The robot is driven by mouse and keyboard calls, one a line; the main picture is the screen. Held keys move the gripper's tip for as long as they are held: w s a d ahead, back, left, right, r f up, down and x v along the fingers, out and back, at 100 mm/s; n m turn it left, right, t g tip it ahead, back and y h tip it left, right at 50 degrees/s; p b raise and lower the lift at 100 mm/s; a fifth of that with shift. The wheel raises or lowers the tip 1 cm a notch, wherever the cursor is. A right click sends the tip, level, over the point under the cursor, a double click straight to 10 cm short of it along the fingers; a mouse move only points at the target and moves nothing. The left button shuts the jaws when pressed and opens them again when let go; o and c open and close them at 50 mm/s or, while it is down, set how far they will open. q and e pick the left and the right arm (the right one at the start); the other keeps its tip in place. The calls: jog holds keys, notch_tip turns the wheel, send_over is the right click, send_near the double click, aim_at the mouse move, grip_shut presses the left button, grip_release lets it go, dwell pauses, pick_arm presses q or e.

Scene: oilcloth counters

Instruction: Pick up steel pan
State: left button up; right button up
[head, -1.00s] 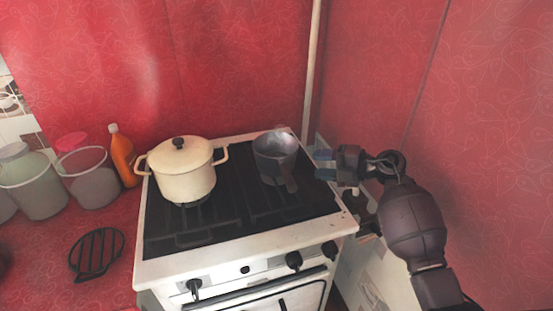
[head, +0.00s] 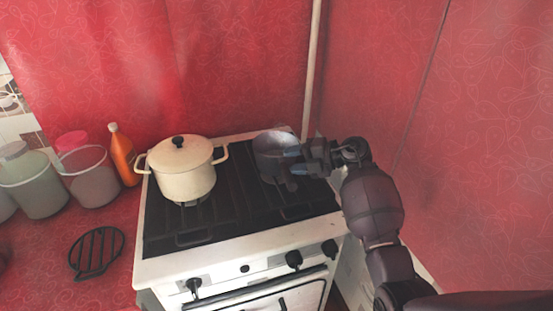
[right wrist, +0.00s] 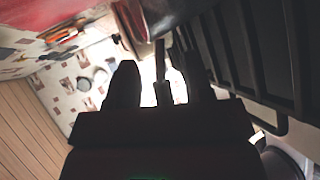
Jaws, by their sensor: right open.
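The steel pan (head: 268,152) is a small dark grey pot on the back right of the stove. Its short handle points toward the stove's front and is partly hidden by my right gripper (head: 295,162). The gripper is open, at the pan's right side by the handle; I cannot tell if it touches. In the right wrist view the two dark fingers (right wrist: 160,85) stand apart, with a thin dark bar, seemingly the handle, between them. Part of the pan (right wrist: 170,12) shows beyond the fingers there. My left gripper is not in view.
A cream lidded pot (head: 184,172) stands on the stove (head: 240,243) left of the pan. An orange bottle (head: 123,155), plastic containers (head: 90,180) and a black trivet (head: 96,252) are on the red counter. Red walls and a pale pipe (head: 312,70) close off the back and right.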

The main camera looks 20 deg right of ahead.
aim_at(270, 159)
jog(key=x, duration=0.2)
jog(key=shift+w+a+f, duration=0.1)
jog(key=shift+w+a, duration=0.1)
jog(key=shift+a, duration=0.1)
jog(key=shift+c, duration=0.2)
grip_shut()
jog(key=shift+s+f, duration=0.1)
jog(key=shift+f, duration=0.05)
dwell(0.8)
